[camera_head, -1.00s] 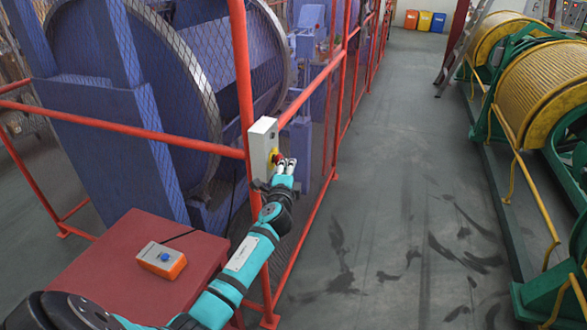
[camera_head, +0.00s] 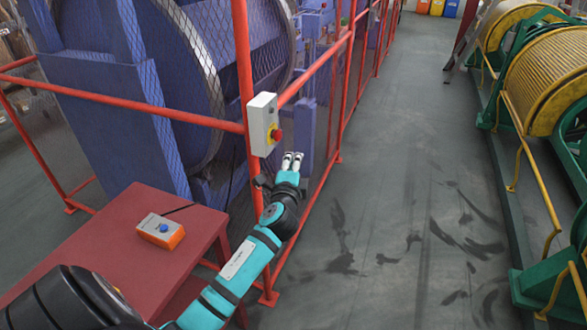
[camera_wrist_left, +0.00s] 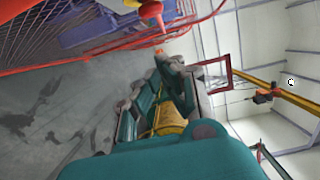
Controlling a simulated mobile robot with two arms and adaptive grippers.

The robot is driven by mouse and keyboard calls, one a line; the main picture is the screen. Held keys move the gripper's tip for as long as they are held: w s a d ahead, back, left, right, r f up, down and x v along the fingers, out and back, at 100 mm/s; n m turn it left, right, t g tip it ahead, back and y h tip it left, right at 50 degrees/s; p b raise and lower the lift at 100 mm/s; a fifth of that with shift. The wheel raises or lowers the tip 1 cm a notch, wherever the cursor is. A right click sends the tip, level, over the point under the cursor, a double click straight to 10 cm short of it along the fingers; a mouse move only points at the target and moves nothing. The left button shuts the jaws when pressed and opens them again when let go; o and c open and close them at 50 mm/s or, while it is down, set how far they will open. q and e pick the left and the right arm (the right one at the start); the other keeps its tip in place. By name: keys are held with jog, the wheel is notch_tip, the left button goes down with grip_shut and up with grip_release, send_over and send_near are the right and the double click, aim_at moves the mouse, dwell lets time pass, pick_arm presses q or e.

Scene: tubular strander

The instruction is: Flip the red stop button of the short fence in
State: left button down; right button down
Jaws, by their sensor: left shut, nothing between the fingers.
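The red stop button (camera_head: 276,134) sits on a yellow base on the right side of a light grey box (camera_head: 262,124), fixed to the red fence post. My left gripper (camera_head: 292,160) is just below and to the right of the button in the head view. Its fingers are shut and empty, with a visible gap to the button. In the left wrist view the red button (camera_wrist_left: 151,9) shows at the top edge, partly cut off. I cannot tell whether the button is pressed in. My right gripper is not in view.
The red fence (camera_head: 330,60) with wire mesh encloses blue machinery (camera_head: 130,60). A dark red table (camera_head: 120,232) with an orange-and-grey button box (camera_head: 160,231) stands at lower left. The grey aisle floor (camera_head: 390,190) is open, with green machines and yellow reels (camera_head: 545,80) at right.

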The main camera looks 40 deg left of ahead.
pick_arm(q)
jog(key=shift+d+v, duration=0.2)
jog(key=shift+v, duration=1)
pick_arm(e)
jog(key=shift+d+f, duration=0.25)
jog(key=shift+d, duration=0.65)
pick_arm(q)
jog(key=shift+w, duration=0.1)
